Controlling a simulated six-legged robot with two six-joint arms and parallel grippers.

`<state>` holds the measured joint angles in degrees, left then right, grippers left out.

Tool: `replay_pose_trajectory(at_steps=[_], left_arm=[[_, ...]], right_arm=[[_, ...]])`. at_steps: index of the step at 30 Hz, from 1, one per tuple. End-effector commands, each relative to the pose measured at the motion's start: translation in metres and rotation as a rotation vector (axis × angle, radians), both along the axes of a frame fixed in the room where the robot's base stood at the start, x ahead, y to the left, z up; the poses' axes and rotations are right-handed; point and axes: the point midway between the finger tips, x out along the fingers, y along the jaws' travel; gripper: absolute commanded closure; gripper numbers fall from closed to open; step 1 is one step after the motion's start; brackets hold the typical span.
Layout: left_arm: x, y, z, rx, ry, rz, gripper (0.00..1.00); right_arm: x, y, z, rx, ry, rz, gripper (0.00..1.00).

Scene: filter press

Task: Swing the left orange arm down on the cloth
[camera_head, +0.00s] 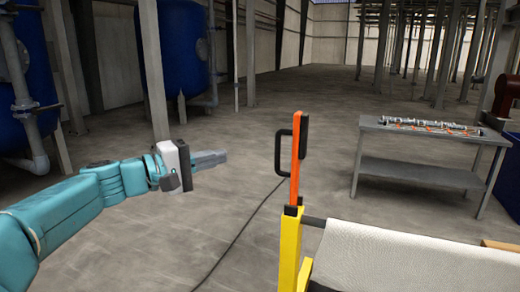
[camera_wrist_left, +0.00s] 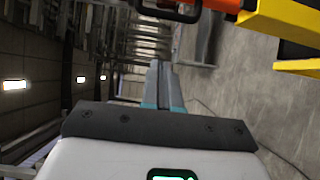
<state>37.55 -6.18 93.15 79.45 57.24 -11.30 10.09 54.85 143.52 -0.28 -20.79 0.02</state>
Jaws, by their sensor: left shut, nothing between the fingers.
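The orange arm (camera_head: 297,158) stands upright on top of a yellow post (camera_head: 290,250) in the head view, with a black handle (camera_head: 283,150) on its left side. My left gripper (camera_head: 224,156) is shut and empty, to the left of the handle and apart from it. The white cloth (camera_head: 385,258) is spread over the frame at the lower right. In the left wrist view the gripper fingers (camera_wrist_left: 160,75) lie together, and the orange arm (camera_wrist_left: 222,5), black handle (camera_wrist_left: 165,12) and yellow post (camera_wrist_left: 285,20) show at the top. My right gripper is not in view.
A dark bar (camera_head: 314,221) runs from the yellow post along the cloth's edge. A grey metal table (camera_head: 430,140) with several small parts stands at the right. Blue tanks (camera_head: 172,45) stand at the back left. A cable (camera_head: 245,225) crosses the otherwise clear floor.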

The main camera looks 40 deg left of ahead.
Motion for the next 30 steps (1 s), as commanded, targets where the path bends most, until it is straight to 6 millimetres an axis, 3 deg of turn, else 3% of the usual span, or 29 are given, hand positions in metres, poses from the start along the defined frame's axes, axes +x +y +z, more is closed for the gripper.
replay_pose_trajectory(at_steps=[10, 18, 30], left_arm=[[0.072, -0.028, 0.002, -0.002, 0.001, -0.007, 1.0], [0.083, -0.056, 0.0, -0.001, 0.0, -0.003, 1.0], [0.084, -0.058, -0.001, 0.0, 0.0, -0.001, 1.0]], right_arm=[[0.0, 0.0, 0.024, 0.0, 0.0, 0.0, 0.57], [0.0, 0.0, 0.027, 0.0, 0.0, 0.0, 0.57], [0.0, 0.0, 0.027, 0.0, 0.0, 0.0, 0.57]])
